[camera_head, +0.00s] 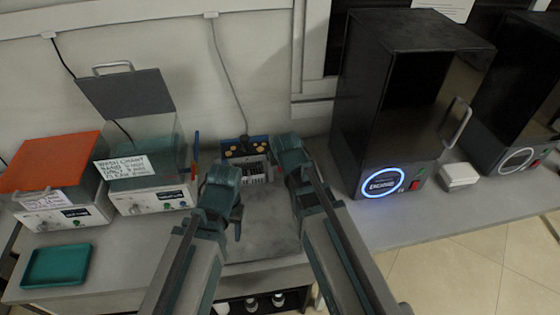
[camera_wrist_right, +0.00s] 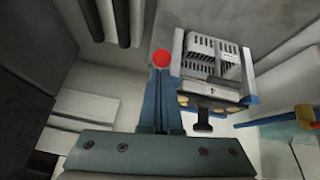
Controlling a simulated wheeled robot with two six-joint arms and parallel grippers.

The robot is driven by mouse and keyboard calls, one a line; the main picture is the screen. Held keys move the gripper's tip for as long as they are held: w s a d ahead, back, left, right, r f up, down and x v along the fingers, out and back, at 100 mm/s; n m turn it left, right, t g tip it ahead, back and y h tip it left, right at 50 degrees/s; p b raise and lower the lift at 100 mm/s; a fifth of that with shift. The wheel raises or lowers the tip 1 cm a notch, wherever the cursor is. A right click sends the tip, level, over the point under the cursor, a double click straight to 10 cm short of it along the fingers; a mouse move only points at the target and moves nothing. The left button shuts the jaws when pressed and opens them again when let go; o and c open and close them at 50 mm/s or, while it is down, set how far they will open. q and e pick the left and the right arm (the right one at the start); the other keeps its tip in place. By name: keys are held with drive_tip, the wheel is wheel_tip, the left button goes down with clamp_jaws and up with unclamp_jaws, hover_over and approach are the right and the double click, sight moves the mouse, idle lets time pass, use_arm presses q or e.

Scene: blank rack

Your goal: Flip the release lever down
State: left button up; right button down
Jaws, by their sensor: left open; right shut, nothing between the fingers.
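The rack unit (camera_head: 246,168) stands against the wall at the back of the grey pad, with a slotted metal block, a blue back part and yellow knobs. In the right wrist view, its slotted block (camera_wrist_right: 214,60) lies beside my fingers. A round red knob (camera_wrist_right: 161,58), possibly the release lever's end, shows right at my fingertips; contact is unclear and its stem is hidden. My right gripper (camera_wrist_right: 160,90) is shut and empty, and in the head view (camera_head: 290,150) it is at the rack's right side. My left gripper (camera_head: 224,180) is open and empty, in front of the rack's left side.
Left on the bench are an orange-lidded box (camera_head: 52,165), a box with a raised lid (camera_head: 150,195) and a teal tray (camera_head: 57,265). A blue stick with a red part (camera_head: 196,150) stands left of the rack. A tall black machine (camera_head: 395,110) with a lit ring stands right.

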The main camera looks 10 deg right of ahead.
sight(280, 170)
drive_tip(key=shift+s+f+b, duration=0.2)
drive_tip(key=shift+f+b, duration=0.3)
drive_tip(key=shift+f, duration=0.15)
drive_tip(key=shift+s+f+b, duration=0.15)
drive_tip(key=shift+f+b, duration=0.3)
drive_tip(key=shift+f, duration=0.15)
use_arm(q)
wheel_tip(280, 170, down, 3)
drive_tip(key=shift+s+r, duration=0.1)
drive_tip(key=shift+r, duration=0.05)
use_arm(e)
drive_tip(key=shift+s+f, duration=0.15)
use_arm(q)
drive_tip(key=shift+b, duration=0.3)
use_arm(e)
drive_tip(key=shift+s+a+f, duration=0.1)
